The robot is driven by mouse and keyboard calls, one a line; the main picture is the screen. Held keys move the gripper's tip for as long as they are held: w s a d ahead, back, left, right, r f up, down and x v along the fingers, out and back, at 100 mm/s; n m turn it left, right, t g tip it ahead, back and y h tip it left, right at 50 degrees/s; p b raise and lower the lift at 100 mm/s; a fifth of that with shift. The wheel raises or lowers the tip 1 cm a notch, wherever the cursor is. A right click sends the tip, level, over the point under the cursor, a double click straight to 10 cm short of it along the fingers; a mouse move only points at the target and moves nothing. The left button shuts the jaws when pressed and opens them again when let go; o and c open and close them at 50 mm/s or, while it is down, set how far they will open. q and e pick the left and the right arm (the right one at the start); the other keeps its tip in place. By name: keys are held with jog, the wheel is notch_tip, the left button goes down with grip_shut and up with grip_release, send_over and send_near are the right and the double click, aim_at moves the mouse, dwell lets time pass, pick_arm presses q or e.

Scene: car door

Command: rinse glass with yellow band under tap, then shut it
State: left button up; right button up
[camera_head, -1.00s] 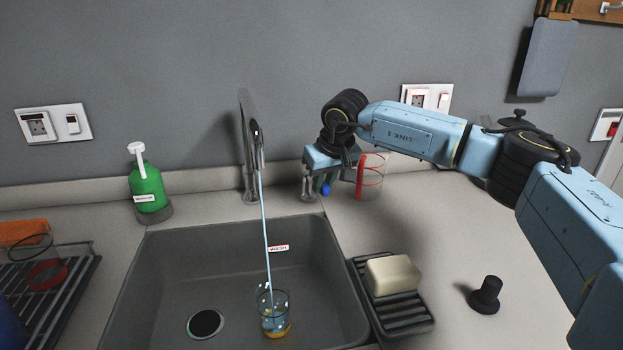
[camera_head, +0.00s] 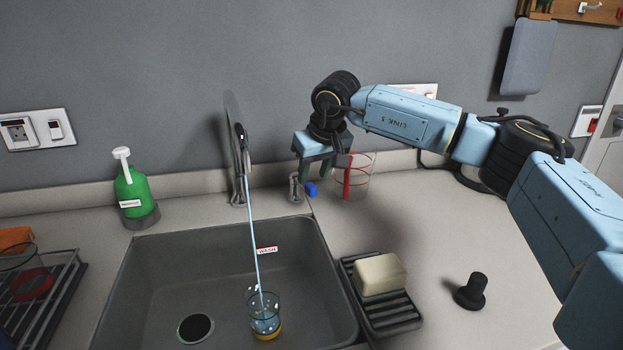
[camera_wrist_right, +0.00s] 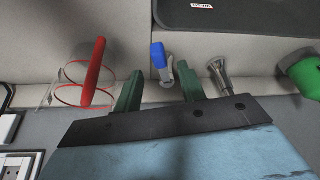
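The glass with the yellow band (camera_head: 266,326) stands upright in the sink (camera_head: 190,265), and the water stream falls into it. The metal tap (camera_head: 240,165) is running. A small valve with a blue handle (camera_head: 311,189) stands right of the tap; the blue handle also shows in the right wrist view (camera_wrist_right: 158,55). My right gripper (camera_head: 318,172) hangs just above the blue handle. In the right wrist view its green fingers (camera_wrist_right: 160,84) are apart, with the handle beyond and between them, not clamped. My left gripper is out of view.
A clear mug with red rings and handle (camera_head: 358,178) stands close right of my right gripper. A soap bar (camera_head: 380,273) lies on a black dish (camera_head: 397,318). A green bottle (camera_head: 134,190) and a rack (camera_head: 48,305) are at left. Counter at right is mostly free.

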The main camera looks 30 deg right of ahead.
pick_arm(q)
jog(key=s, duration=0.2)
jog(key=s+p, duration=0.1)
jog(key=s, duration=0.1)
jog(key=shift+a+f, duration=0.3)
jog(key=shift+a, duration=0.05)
pick_arm(e)
jog(key=v, duration=0.9)
jog(key=shift+r, duration=0.2)
